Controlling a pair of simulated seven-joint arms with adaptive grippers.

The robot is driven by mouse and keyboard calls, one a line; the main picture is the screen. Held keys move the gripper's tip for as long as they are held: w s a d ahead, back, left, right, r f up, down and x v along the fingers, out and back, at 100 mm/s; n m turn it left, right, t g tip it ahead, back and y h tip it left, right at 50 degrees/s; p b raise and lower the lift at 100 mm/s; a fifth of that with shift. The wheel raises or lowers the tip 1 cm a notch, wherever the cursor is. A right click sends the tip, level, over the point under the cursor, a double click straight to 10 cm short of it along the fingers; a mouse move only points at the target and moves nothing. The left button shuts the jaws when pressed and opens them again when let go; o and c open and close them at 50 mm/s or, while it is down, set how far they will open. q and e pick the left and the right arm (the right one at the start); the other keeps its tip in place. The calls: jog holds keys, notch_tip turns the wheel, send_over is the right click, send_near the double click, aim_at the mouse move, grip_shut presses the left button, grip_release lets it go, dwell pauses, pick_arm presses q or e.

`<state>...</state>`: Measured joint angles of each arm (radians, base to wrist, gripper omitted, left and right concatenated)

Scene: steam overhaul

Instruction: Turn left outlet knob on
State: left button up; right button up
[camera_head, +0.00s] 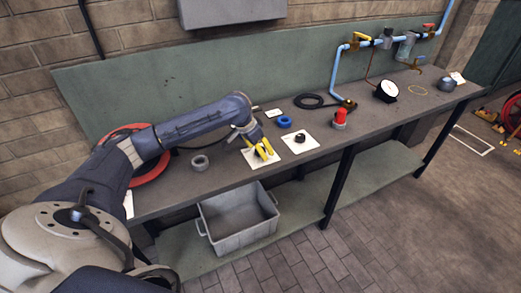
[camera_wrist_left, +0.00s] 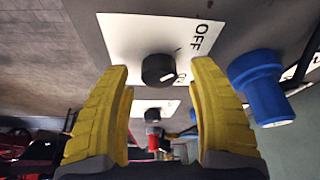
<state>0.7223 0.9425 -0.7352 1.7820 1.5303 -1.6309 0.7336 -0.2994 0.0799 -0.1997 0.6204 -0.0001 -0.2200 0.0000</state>
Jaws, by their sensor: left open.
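A white plate (camera_head: 249,161) lies on the bench under my left gripper (camera_head: 263,149). In the left wrist view this plate (camera_wrist_left: 125,35) carries a dark round knob (camera_wrist_left: 158,70) with a light mark on its edge and the word OFF beside it. The yellow fingers are open, one on each side of the knob in that view; I cannot tell whether they touch it. In the head view the gripper hides this knob. A second white plate (camera_head: 310,144) with a dark knob (camera_head: 300,137) lies just to the right. My right gripper is not in view.
A grey ring (camera_head: 200,163) lies left of the gripper. A grey crate (camera_head: 238,220) stands on the lower shelf. Bare bench top lies between these parts.

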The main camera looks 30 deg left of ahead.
pick_arm(q)
jog(key=shift+w+f, duration=0.15)
jog(key=shift+f, duration=0.25)
jog(key=c, duration=1.3)
